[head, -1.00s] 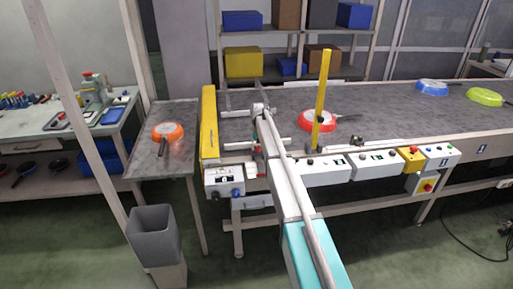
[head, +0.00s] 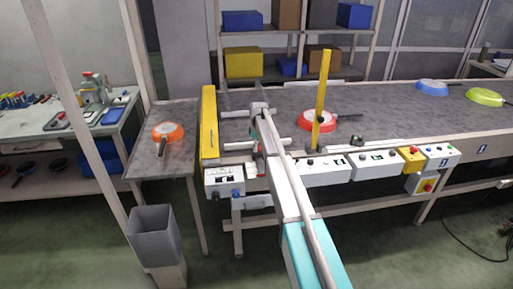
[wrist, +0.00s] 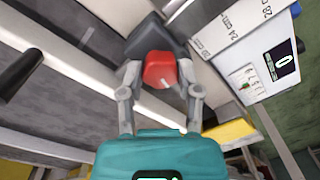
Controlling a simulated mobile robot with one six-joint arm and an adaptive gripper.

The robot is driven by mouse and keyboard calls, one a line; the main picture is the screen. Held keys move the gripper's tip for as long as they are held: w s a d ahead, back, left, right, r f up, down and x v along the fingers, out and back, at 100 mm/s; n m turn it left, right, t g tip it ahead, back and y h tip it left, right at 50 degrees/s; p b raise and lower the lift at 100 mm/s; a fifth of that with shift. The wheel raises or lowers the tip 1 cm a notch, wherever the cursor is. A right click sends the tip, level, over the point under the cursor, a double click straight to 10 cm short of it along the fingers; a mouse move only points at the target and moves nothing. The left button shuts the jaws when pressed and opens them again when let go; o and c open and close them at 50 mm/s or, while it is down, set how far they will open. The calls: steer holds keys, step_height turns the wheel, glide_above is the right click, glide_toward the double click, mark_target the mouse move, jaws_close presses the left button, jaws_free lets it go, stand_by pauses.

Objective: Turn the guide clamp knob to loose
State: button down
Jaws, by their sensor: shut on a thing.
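The guide clamp knob (wrist: 158,66) is red with a short white line on its face. It sits on a dark block (wrist: 152,38) beside a pale rail in the wrist view. My gripper (wrist: 160,72) is shut on the knob, one finger on each side. In the head view my arm reaches over the near edge of the conveyor (head: 385,104) at its left end. The arm hides the knob and fingertips there. Which setting the white line marks cannot be told.
A numbered scale (wrist: 238,22) and a box with a display (wrist: 278,66) are close to the right of my gripper. A yellow upright (head: 322,100) stands by a red pan (head: 345,122). A yellow guard (head: 209,122) is at left. An orange pan (head: 167,131) lies on the side table.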

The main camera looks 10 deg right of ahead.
steer(key=shift+n, duration=1.7)
steer(key=shift+c, duration=1.5)
jaws_free()
